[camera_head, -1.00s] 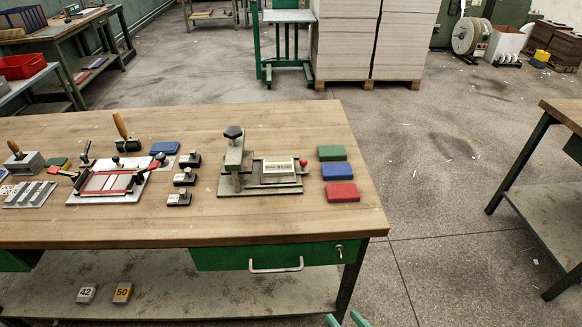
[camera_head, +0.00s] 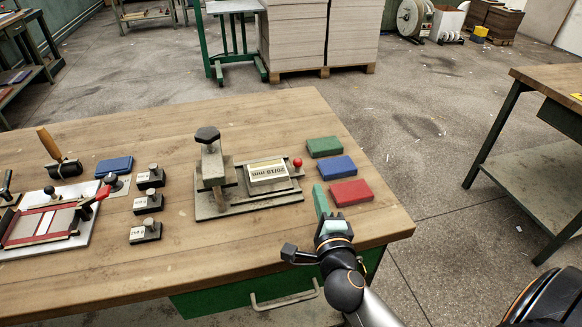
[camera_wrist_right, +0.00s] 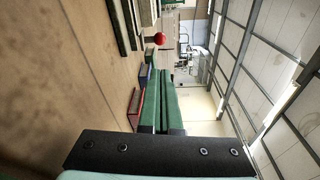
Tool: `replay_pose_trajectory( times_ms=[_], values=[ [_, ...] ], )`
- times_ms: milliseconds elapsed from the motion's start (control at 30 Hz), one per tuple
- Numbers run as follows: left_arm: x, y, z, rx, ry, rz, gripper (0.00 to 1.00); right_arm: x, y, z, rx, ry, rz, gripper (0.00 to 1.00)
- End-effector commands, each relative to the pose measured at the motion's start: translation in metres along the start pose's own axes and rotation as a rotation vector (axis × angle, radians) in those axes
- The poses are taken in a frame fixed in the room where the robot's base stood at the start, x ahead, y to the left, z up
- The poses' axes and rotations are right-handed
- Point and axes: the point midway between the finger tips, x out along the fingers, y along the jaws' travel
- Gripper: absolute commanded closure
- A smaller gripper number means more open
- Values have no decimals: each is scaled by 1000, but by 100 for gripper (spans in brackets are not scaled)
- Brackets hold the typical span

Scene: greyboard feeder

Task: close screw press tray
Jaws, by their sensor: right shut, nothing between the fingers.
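The screw press (camera_head: 213,168) stands on the table on a flat grey base, with a dark knob on top of its column. Its tray (camera_head: 290,185) sits out to the right of the column, carrying a block with a label (camera_head: 268,172). A red ball knob (camera_head: 297,162) is at the tray's right end; it also shows in the right wrist view (camera_wrist_right: 159,38). My right gripper (camera_head: 321,193) is shut and empty, over the table's front right part, in front of the knob and apart from it. Its green fingers lie together in the wrist view (camera_wrist_right: 163,88). My left gripper is not in view.
Green (camera_head: 324,147), blue (camera_head: 335,167) and red (camera_head: 351,192) blocks lie right of the press, close to my right gripper. Small labelled weights (camera_head: 150,177) and a red-framed fixture (camera_head: 45,222) are on the left. The table's right edge is close by.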

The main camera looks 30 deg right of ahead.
Motion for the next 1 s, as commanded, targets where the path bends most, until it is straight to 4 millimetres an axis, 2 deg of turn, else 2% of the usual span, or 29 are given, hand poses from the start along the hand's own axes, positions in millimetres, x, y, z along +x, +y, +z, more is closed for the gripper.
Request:
replay_pose_trajectory(
  times_ms=[167,267,500,700,1000],
  values=[
    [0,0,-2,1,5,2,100,8,2,-1,18,5,11,100],
    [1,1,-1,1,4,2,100,21,1,-1,16,5,8,100],
    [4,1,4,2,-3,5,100,64,3,-1,16,5,8,100],
    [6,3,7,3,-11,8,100,90,3,-1,15,4,10,100],
    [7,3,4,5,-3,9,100,101,3,-1,16,4,11,100]
  ],
)
